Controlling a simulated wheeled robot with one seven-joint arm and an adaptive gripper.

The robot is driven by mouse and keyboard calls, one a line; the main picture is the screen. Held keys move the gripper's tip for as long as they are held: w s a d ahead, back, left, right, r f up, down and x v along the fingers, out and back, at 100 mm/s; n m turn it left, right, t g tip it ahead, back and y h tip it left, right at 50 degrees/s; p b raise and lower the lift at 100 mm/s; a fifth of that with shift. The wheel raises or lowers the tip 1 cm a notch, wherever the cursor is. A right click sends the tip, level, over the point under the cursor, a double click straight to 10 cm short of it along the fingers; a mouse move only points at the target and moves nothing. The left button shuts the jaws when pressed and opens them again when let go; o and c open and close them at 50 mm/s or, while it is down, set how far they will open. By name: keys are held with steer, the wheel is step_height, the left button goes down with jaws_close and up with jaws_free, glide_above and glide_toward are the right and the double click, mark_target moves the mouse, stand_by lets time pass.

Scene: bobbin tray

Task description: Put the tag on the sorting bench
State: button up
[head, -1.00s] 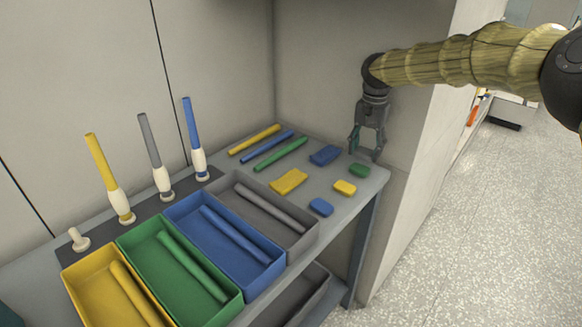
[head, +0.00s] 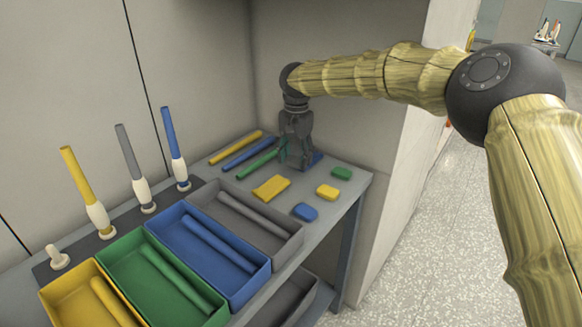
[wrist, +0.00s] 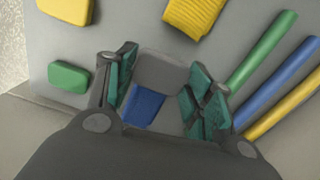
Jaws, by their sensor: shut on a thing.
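My gripper (head: 296,160) is over the back part of the sorting bench (head: 335,205), beside the coloured rods. In the wrist view my gripper (wrist: 162,88) has its teal-padded fingers on either side of a small grey piece, which I take to be the tag (wrist: 162,71). The gripper is shut on it. A blue flat piece (wrist: 146,105) shows just under the tag, partly hidden by it and by the gripper. In the head view the tag is hidden behind the fingers. I cannot tell whether it touches the bench or the blue piece.
Yellow, blue and green rods (head: 258,164) lie left of my gripper. A yellow ribbed piece (head: 271,188), small yellow (head: 328,192), blue (head: 305,212) and green (head: 342,173) blocks lie nearby. A grey tray (head: 292,250) and other coloured trays stand in front. A wall is behind.

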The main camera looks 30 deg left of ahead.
mark_target(291, 159)
steer(key=shift+s+a+f, duration=0.25)
steer(key=shift+s+a, duration=0.2)
steer(key=shift+a, duration=0.1)
steer(key=shift+f, duration=1.55)
steer(key=shift+d+f, duration=0.1)
steer(key=shift+f, duration=0.05)
steer(key=o, duration=0.8)
steer(key=shift+o, duration=0.2)
steer(key=shift+w, duration=0.1)
steer(key=shift+r, duration=3.9)
